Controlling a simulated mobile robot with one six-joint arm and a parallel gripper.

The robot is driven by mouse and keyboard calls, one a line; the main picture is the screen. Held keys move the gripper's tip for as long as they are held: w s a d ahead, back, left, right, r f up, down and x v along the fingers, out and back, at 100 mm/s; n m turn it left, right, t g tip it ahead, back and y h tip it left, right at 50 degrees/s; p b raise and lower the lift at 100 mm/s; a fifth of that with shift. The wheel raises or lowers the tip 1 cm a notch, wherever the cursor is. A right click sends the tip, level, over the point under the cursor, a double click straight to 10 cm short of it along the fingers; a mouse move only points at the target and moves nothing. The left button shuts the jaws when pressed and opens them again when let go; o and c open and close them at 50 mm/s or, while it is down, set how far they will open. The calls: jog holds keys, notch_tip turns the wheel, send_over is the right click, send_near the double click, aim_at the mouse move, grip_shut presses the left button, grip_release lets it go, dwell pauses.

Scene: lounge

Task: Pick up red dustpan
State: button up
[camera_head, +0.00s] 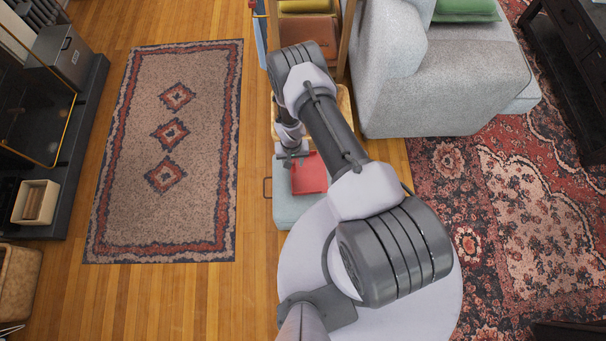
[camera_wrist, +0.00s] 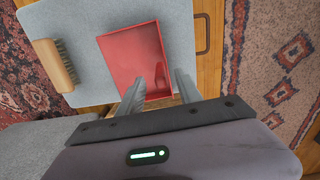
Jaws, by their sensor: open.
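The red dustpan (camera_head: 312,175) lies on a pale grey-blue surface (camera_head: 290,208) beside my arm. In the wrist view the dustpan (camera_wrist: 128,52) appears as a shallow red tray with raised edges. My gripper (camera_wrist: 161,78) is open, with its two fingers apart over the dustpan's lower right part. Nothing is seen held between the fingers. Whether the fingers touch the dustpan cannot be told. In the head view my gripper (camera_head: 291,158) is at the dustpan's upper left, and its fingertips are not clear.
A wooden brush (camera_wrist: 55,65) lies left of the dustpan in the wrist view. A grey armchair (camera_head: 440,85) stands right of my arm. A wooden shelf (camera_head: 345,40) is behind. A patterned rug (camera_head: 140,110) and open wood floor lie left.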

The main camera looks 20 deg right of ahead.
aim_at(293, 167)
jog(key=f+b, duration=0.1)
jog(key=f, duration=0.2)
jog(key=f+b, duration=0.2)
jog(key=f, duration=0.1)
jog(key=shift+w+d+f+b, duration=0.1)
jog(key=shift+w+f+b, duration=0.1)
jog(key=shift+f+b, duration=0.15)
jog(key=shift+r, duration=0.15)
jog(key=shift+c, duration=0.6)
grip_shut()
